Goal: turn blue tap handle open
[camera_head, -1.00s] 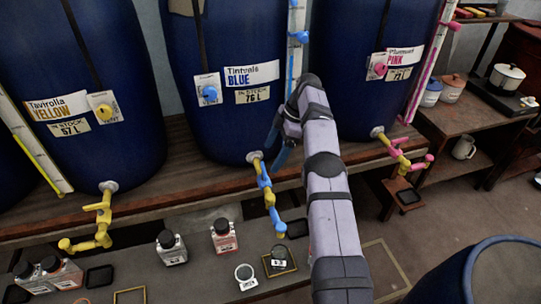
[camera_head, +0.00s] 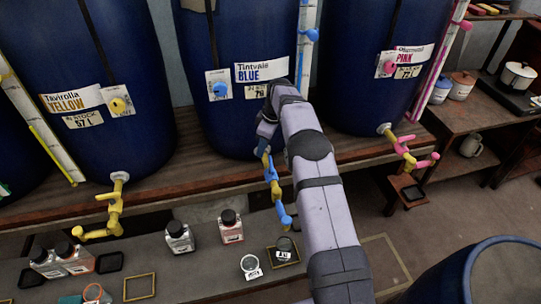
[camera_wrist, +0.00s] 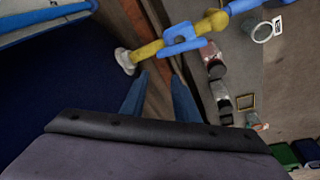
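The blue vat (camera_head: 232,120) carries the "BLUE" label and stands on the wooden shelf. Its tap has a yellow pipe with blue parts. The blue tap handle (camera_wrist: 181,39) sits across the pipe in the wrist view; blue tap parts (camera_head: 275,190) also show in the head view, hanging below the shelf edge. My gripper (camera_wrist: 160,76) is open and empty, its two blue fingers apart, with the tips just short of the yellow pipe and handle. In the head view, my gripper is by the tap's upper end and partly hides it.
A yellow tap (camera_head: 115,205) is to the left and a pink tap (camera_head: 405,150) to the right. Small bottles (camera_head: 180,237) and a round jar (camera_head: 250,266) stand on the lower bench. A blue barrel (camera_head: 495,275) is at the lower right.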

